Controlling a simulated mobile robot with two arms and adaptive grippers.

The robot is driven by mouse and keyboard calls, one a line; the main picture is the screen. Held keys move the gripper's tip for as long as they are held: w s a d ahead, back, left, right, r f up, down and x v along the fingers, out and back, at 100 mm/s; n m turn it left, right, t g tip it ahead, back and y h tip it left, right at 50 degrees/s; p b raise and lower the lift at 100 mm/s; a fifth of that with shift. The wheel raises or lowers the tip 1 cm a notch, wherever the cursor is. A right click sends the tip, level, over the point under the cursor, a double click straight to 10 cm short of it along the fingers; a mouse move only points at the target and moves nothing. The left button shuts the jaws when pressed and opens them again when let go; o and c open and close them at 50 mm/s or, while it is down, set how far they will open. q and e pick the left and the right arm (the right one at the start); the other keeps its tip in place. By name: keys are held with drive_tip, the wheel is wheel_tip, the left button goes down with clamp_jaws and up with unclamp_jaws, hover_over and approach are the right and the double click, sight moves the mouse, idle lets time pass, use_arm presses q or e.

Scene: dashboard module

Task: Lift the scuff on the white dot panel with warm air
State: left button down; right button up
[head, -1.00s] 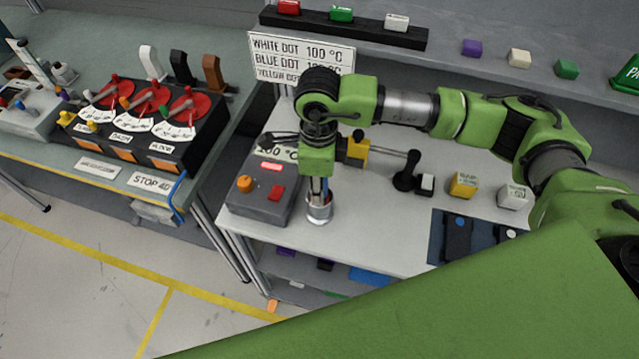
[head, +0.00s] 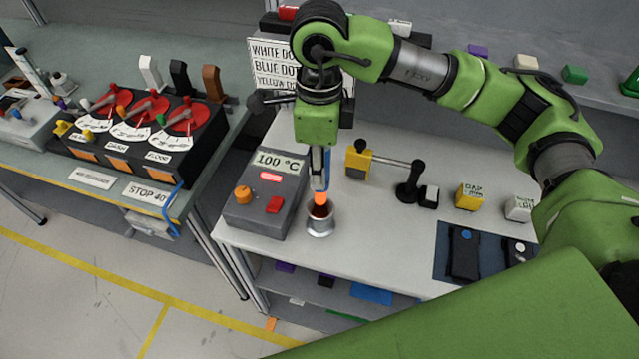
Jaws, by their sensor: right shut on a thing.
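My right gripper (head: 319,172) is shut on a slim tool with an orange section (head: 320,198), upright over the metal cup (head: 320,226). The tool's lower end is at the cup's mouth; I cannot tell whether it is still inside. The grey heater unit (head: 258,212) beside it reads 100 °C and has an orange knob and a red switch. The white dot panel (head: 517,257), dark, lies on a blue mat (head: 446,234) at the right, beside the blue dot panel (head: 465,262). The scuff is too small to make out. My left gripper is out of view.
A sign (head: 270,65) listing dot temperatures stands behind, partly hidden by my arm. A yellow block with a rod (head: 358,160), a black stand (head: 408,190) and yellow and white blocks stand on the bench. My green arm link covers the front right.

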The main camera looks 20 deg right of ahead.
drive_tip(key=shift+r+p, duration=1.95)
drive_tip(key=shift+r, duration=2.55)
drive_tip(key=shift+f, duration=0.1)
